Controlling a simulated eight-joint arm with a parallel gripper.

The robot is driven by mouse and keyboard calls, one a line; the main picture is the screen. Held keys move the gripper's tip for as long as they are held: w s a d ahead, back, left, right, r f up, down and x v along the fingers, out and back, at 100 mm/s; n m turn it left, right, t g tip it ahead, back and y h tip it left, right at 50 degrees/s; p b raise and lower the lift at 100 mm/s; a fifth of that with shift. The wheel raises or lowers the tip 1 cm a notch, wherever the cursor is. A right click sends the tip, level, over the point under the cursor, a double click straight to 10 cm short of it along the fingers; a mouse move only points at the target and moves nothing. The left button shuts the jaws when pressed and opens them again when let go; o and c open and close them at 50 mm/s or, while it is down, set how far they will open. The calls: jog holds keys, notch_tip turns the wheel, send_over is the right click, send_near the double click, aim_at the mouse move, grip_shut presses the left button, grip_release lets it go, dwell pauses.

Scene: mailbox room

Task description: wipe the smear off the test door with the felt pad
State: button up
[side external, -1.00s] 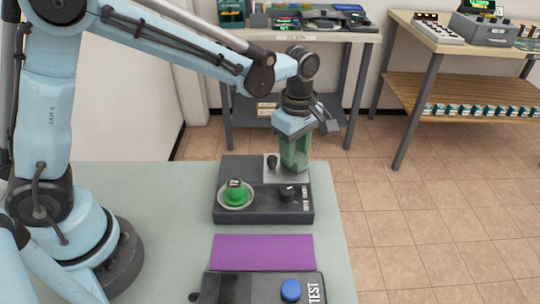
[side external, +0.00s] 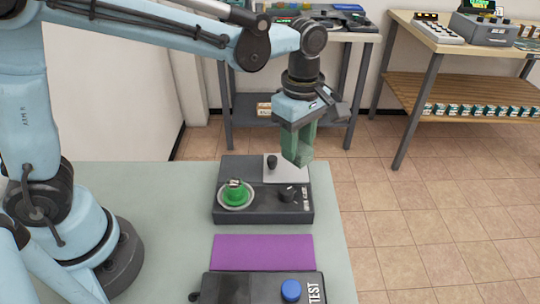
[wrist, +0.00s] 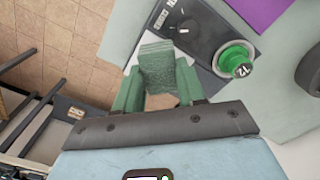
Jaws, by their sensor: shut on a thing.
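My gripper (side external: 299,140) has green fingers and is shut on a green block, which looks like the felt pad (wrist: 157,62). In the side view the pad hangs near the right edge of a dark box (side external: 250,213). In the wrist view the pad sits between the fingers. The box top carries a pale grey plate (side external: 278,160) with a black knob, partly hidden by the pad. I cannot tell whether the pad touches it. A second dark box (side external: 240,288) marked TEST lies in front and is cut off. I cannot make out a smear or which surface is the test door.
A green knob (side external: 236,193) on a pale dish and a dark dial (side external: 287,193) are on the first box. A purple mat (side external: 263,252) lies between the boxes. A blue button (side external: 291,290) stands on the TEST box. The table's right edge is close to the boxes.

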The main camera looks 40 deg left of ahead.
jog(key=shift+r, duration=1.15)
